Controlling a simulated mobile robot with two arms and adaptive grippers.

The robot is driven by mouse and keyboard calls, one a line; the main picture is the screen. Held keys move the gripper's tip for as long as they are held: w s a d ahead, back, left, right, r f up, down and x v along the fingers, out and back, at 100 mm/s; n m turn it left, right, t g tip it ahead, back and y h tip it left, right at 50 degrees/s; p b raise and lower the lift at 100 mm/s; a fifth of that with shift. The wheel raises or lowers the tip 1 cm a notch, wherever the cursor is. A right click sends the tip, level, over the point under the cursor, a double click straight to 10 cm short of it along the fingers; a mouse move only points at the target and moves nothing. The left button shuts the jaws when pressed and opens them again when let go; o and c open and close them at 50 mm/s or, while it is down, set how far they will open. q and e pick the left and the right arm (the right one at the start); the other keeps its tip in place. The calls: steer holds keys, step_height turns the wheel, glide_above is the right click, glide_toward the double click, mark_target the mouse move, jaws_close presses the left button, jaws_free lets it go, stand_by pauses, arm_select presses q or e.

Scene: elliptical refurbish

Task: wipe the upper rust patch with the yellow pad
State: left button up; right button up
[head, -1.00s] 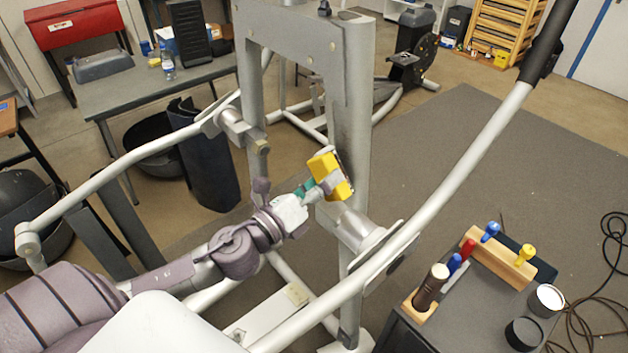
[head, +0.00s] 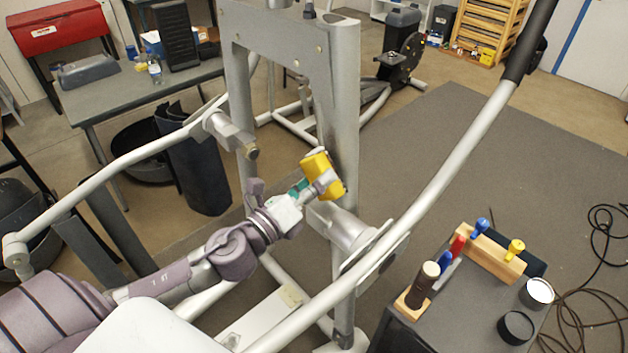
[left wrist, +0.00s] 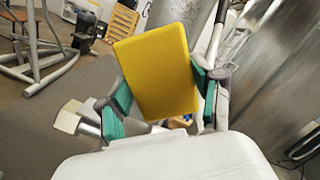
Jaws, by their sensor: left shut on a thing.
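The yellow pad (head: 320,168) is held up against or very close to the front of the grey upright (head: 340,110) of the elliptical's frame; I cannot tell whether it touches. My left gripper (head: 312,188) is shut on the pad, coming from the lower left. In the left wrist view the pad (left wrist: 155,65) sits tilted between the green fingertips of the left gripper (left wrist: 160,98). The scratched grey metal (left wrist: 265,80) stands at right there. I cannot make out a rust patch clearly; the pad and gripper may cover it. My right gripper is not in view.
A long handlebar (head: 450,190) crosses in front at right, and another bar (head: 100,175) runs at left. A pivot joint (head: 345,232) lies just below the pad. A dark cabinet (head: 440,325) with a wooden tool rack (head: 490,262) stands lower right.

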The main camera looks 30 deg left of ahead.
mark_target(316, 166)
arm_select(q)
steer(key=shift+w+d+p, duration=0.25)
steer(key=shift+w+p, duration=0.05)
steer(key=shift+w, duration=0.35)
steer(key=r+p, duration=0.1)
steer(key=r, duration=0.1)
steer(key=r+p, duration=0.1)
steer(key=p, duration=0.1)
steer(key=shift+s+a+r, duration=0.1)
steer(key=shift+a+r, duration=0.1)
steer(key=shift+r, duration=0.2)
steer(key=r+p, duration=0.5)
steer(key=shift+w+a+r, duration=0.1)
steer(key=shift+w+a, duration=0.15)
steer(key=shift+w, duration=0.05)
steer(key=shift+r+p, duration=0.35)
steer(key=shift+p, duration=0.1)
steer(key=shift+a+r, duration=0.15)
steer(key=shift+r, duration=0.5)
steer(key=shift+s+d+f+b, duration=0.1)
steer(key=shift+d+f+b, duration=0.1)
steer(key=shift+f+b, duration=1.5)
steer(key=shift+s+d+f+b, duration=0.1)
steer(key=shift+d+f+b, duration=0.1)
steer(key=shift+f+b, duration=1.45)
steer(key=shift+d+f+b, duration=0.2)
steer(key=shift+f+b, duration=1)
steer(key=shift+f, duration=0.95)
